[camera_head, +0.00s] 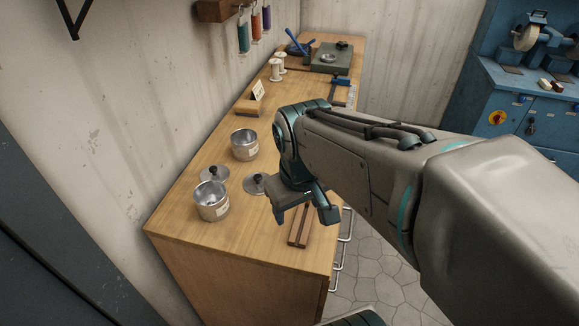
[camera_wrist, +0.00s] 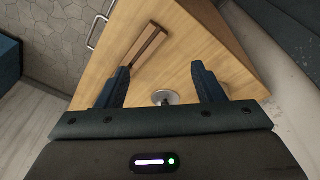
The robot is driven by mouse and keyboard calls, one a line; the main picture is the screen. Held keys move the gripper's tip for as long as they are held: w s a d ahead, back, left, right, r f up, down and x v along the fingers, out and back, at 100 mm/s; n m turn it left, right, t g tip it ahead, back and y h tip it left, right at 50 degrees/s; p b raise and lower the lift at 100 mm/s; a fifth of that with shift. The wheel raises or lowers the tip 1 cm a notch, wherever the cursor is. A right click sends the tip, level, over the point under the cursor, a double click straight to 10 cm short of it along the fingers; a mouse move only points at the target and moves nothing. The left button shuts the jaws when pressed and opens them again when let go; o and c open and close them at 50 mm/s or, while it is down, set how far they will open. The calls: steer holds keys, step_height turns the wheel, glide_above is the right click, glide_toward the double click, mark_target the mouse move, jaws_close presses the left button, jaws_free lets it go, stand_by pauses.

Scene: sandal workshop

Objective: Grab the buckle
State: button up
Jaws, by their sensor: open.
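I cannot make out a buckle in either view. My gripper (camera_head: 304,212) is open and empty above the near end of the wooden workbench (camera_head: 185,230). In the wrist view its two fingers (camera_wrist: 160,80) are spread wide. A brown wooden piece with a dark groove (camera_head: 299,226) lies on the bench under my gripper; in the wrist view it lies beyond the left finger (camera_wrist: 143,45). A round metal lid (camera_head: 254,184) lies left of my gripper. A round metal thing (camera_wrist: 164,98), perhaps this lid, shows between the fingers, partly cut off by the gripper body.
Two metal pots, one near (camera_head: 211,207) and one farther back (camera_head: 245,150), stand left of my gripper. Another lid (camera_head: 214,173) is beside the near pot. A small card stand (camera_head: 254,98), spools (camera_head: 276,70) and a green-grey slab (camera_head: 329,60) are farther back. The wall bounds the left.

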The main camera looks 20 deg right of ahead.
steer(key=w+d+f+n+g+h+p, duration=0.1)
steer(key=w+d+n+g, duration=0.15)
steer(key=w+n, duration=0.4)
steer(key=w+d+n+g+h, duration=0.1)
steer(key=w+d+n+g, duration=0.15)
steer(key=w, duration=0.75)
steer(key=shift+t, duration=0.4)
steer(key=x, duration=0.7)
steer(key=shift+s+d+f, duration=0.1)
steer(key=shift+s+d, duration=0.1)
steer(key=shift+d, duration=0.15)
steer(key=shift+p+x, duration=0.75)
steer(key=shift+x, duration=2.35)
steer(key=shift+w+a, duration=0.15)
steer(key=shift+a, duration=0.05)
steer(key=c, duration=1.1)
